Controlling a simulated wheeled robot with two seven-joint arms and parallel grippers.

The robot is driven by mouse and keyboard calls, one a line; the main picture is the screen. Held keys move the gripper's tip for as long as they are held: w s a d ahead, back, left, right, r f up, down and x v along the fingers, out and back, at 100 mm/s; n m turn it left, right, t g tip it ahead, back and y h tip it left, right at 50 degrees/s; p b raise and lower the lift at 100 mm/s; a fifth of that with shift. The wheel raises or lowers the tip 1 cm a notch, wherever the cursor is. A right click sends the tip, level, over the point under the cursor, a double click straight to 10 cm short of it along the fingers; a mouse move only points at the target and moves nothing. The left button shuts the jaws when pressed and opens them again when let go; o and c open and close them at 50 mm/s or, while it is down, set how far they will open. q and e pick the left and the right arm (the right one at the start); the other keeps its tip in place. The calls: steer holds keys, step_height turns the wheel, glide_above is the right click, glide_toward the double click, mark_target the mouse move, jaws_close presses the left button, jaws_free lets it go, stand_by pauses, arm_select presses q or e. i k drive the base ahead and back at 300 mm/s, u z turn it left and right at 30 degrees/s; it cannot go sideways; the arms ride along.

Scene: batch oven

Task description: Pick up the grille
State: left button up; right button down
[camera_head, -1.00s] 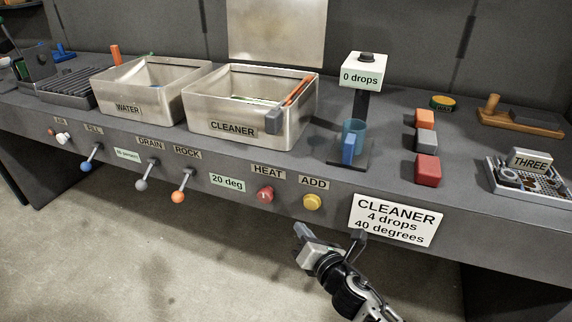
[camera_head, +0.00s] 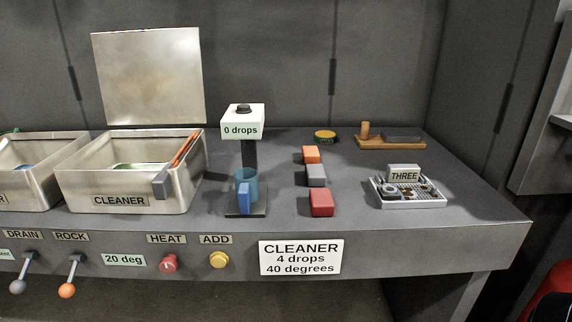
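A shallow silver tray (camera_head: 424,204) with a perforated, grille-like bottom sits at the right of the bench top. Several small metal and brown parts lie in it. A block labelled THREE (camera_head: 403,173) stands at its back edge. I cannot tell for sure whether this tray is the grille. Neither of my grippers shows in the head view now.
The cleaner basin (camera_head: 120,203) stands at the left with a brush across its right rim. A drop dispenser (camera_head: 242,122) holds a blue cup (camera_head: 246,186). Orange, grey and red blocks (camera_head: 321,203) stand in a row. The bench's right front is clear.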

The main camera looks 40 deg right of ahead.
mark_target(402, 187)
steer(key=z, duration=1.9)
